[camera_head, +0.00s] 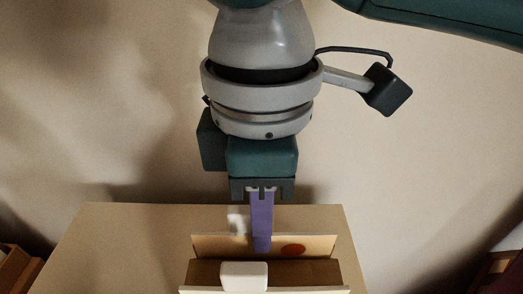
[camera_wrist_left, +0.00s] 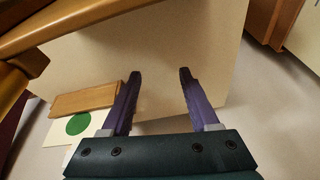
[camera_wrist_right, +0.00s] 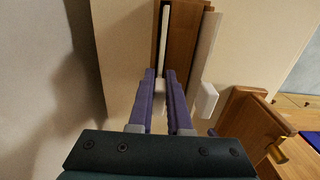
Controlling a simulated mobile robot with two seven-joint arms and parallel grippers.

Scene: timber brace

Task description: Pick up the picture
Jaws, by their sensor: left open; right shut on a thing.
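The picture (camera_head: 320,244) is a thin pale panel with a red disc, standing upright behind a brown wooden strip on the table. My right gripper (camera_head: 262,246) points down at it, its purple fingers close together and shut on the panel near its middle. In the right wrist view the panel shows as a thin pale edge (camera_wrist_right: 164,40) running up to the right fingertips (camera_wrist_right: 160,76). The grip itself is partly hidden. My left gripper (camera_wrist_left: 157,75) is open and empty in the left wrist view. It is outside the head view.
A white block (camera_head: 243,276) sits at the front of the wooden holder (camera_head: 310,272). The pale table top (camera_head: 110,245) is clear to the left. The left wrist view shows a card with a green disc (camera_wrist_left: 78,124) beside a wooden board (camera_wrist_left: 85,100).

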